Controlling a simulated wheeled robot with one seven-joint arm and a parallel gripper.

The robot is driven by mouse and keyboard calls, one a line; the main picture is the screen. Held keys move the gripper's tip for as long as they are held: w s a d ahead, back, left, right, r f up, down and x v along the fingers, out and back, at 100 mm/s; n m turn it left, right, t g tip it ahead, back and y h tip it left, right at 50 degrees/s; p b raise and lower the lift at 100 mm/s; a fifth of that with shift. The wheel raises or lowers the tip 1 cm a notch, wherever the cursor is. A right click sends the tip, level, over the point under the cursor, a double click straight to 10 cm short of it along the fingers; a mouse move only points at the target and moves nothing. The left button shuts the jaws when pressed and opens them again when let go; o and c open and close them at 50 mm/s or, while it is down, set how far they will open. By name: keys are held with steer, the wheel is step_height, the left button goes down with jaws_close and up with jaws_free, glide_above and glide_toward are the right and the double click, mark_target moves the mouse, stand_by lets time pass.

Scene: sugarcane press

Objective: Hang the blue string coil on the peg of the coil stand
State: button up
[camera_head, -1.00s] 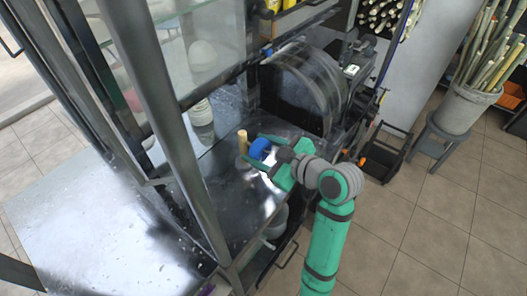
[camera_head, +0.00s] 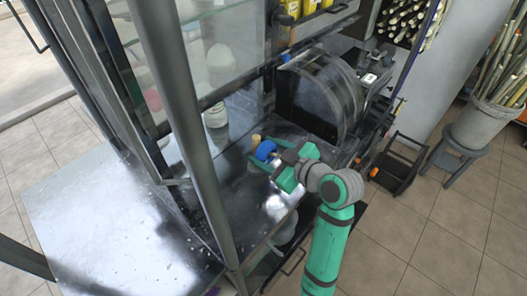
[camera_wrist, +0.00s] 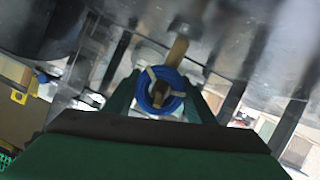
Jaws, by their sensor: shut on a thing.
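The blue string coil (camera_head: 265,150) is a small blue ring held at the tips of my gripper (camera_head: 273,162). In the wrist view, the coil (camera_wrist: 175,104) sits between the two green fingers of my gripper (camera_wrist: 162,88), with pale bands across it and a brown round end in its middle. The coil stand shows as a pale wooden post (camera_head: 256,139), close beside the coil in the head view. In the wrist view, a wooden piece of the stand (camera_wrist: 177,50) rises right behind the coil. I cannot tell whether the peg passes through the coil.
The stand is on a shiny dark metal counter (camera_head: 235,195). A white bottle (camera_head: 215,114) stands behind it to the left. The press drum (camera_head: 335,95) is at the back right. A metal frame post (camera_head: 185,130) rises at the left front.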

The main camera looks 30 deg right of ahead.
steer(key=shift+a, duration=0.15)
steer(key=o, duration=1.6)
steer(key=shift+c, duration=0.2)
steer(key=v, duration=1)
steer(key=shift+s, duration=0.35)
